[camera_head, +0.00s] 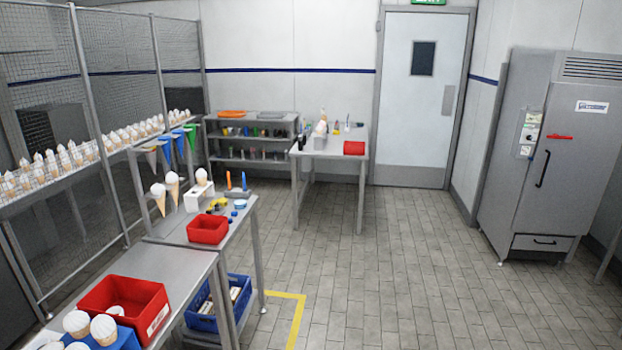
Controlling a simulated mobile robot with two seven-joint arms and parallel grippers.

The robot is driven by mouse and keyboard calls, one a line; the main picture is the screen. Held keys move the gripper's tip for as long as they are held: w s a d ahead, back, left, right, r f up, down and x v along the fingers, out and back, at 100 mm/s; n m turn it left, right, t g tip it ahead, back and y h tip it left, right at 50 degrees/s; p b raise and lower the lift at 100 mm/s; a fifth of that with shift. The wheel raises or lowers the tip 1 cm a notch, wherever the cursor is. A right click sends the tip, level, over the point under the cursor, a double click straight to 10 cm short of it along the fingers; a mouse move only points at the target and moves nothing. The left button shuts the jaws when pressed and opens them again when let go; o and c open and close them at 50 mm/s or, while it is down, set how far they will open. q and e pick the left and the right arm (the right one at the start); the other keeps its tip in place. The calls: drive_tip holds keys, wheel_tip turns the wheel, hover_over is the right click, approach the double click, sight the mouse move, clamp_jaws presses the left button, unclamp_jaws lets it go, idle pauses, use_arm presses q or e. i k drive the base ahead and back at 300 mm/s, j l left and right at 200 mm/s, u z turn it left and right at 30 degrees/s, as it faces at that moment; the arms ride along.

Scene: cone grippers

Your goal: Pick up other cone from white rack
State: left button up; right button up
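A white rack (194,200) stands on the grey table at left of centre. A cone with a white top (201,176) sits in it, its lower part hidden by the rack. Two more cones with white tops and tan pointed bodies, one (159,198) further left and one (173,187) closer to the rack, stand upright beside it; I cannot tell what supports them. Neither of my grippers is in view.
A small red bin (208,230) and small yellow and blue items are near the rack. A larger red bin (124,309) and a blue tray (124,338) with white-topped items are in front. A mesh fence (125,80) lines the left. The tiled floor (400,270) is clear.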

sight(201, 176)
drive_tip(key=i+l, duration=0.1)
drive_tip(key=i, duration=0.45)
drive_tip(key=i+u, duration=0.1)
drive_tip(key=i, duration=0.4)
drive_tip(key=i+l, duration=0.2)
drive_tip(key=i, duration=0.35)
drive_tip(key=i+l+u, duration=0.1)
drive_tip(key=i+u, duration=0.2)
drive_tip(key=u, duration=0.15)
drive_tip(key=i+l+u, duration=0.15)
drive_tip(key=u, duration=0.3)
drive_tip(key=i+l+u, duration=0.4)
drive_tip(key=k+j, duration=0.05)
drive_tip(key=j, duration=0.05)
